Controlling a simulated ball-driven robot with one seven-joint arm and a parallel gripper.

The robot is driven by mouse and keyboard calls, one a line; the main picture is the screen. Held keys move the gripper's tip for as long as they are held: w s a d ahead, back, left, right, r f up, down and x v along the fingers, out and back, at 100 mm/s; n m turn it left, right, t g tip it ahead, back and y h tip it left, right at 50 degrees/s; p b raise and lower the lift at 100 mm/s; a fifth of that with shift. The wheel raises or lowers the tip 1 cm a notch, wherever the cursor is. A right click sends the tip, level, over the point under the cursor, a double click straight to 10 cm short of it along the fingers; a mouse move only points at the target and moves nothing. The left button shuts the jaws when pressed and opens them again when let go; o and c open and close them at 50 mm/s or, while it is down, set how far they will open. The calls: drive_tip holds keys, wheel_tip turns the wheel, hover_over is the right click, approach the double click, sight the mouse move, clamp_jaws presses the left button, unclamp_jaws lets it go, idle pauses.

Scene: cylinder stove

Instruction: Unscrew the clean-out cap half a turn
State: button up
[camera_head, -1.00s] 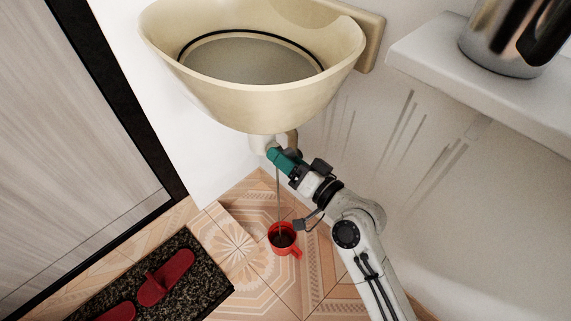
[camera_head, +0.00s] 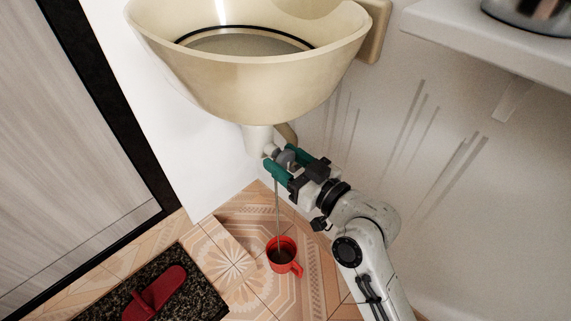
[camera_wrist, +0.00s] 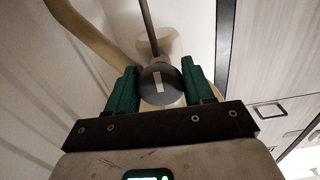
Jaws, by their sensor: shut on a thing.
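The clean-out cap (camera_wrist: 158,84) is a dark grey round knob with a pale bar mark, nearly upright in the wrist view. In the head view it shows as a small grey disc (camera_head: 285,156) on the pale trap under the basin. My gripper (camera_head: 283,163) has teal fingers on both sides of the cap and is shut on it; the grip also shows in the wrist view (camera_wrist: 160,88). A thin grey line, maybe a stream, runs from near the cap down to a red mug (camera_head: 283,265) on the floor. The mug holds something dark.
The cream basin (camera_head: 240,75) hangs just above my gripper. A curved beige pipe (camera_wrist: 85,30) passes close to the cap. A white shelf (camera_head: 490,45) with a metal vessel (camera_head: 535,12) is at the right. A dark mat (camera_head: 200,275) with a red slipper (camera_head: 155,293) lies at lower left.

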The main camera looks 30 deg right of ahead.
drive_tip(key=shift+f+n, duration=0.2)
drive_tip(key=shift+n, duration=0.1)
drive_tip(key=o, duration=0.9)
drive_tip(key=shift+r, duration=0.1)
drive_tip(key=p+v, duration=0.1)
drive_tip(key=v, duration=0.9)
drive_tip(key=shift+s, duration=0.35)
drive_tip(key=shift+d, duration=0.1)
